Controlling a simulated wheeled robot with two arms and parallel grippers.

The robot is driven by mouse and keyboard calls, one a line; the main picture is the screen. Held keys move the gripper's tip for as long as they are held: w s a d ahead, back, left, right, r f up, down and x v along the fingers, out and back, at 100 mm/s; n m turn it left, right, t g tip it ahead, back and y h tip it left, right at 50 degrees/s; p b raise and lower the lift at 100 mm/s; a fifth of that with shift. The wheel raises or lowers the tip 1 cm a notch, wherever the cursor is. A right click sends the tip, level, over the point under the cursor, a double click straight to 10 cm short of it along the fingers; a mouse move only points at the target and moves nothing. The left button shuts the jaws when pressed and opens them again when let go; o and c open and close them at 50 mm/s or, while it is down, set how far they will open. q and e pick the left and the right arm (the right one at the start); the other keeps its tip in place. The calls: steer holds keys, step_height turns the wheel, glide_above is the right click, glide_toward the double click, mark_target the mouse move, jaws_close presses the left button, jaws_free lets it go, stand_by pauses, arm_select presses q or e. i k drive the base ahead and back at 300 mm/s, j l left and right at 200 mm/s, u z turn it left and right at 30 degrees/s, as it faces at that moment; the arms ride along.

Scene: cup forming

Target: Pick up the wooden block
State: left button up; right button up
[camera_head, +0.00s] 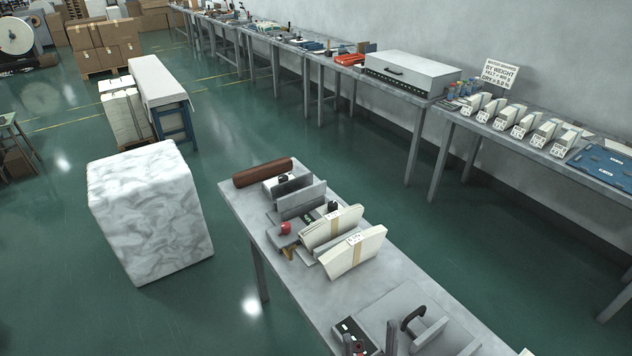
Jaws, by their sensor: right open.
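A long reddish-brown block (263,173) with rounded edges lies across the far left end of the grey work table (228,194); it is the thing here that looks most like the wooden block. Nothing grips it. At the bottom edge, two dark upright parts stand apart and appear to be the fingers of my right gripper (372,341), open and largely cut off by the frame. They are at the near part of the table, well away from the brown block. My left gripper does not show.
A black curved handle (412,317) stands near the bottom. A long bench runs along the wall.

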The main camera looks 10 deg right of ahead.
mark_target(258, 172)
steer(key=i+j+z, duration=0.4)
steer(key=j+z, duration=0.15)
steer(key=i+j+z, duration=0.15)
steer(key=j+z, duration=0.15)
steer(key=j, duration=0.1)
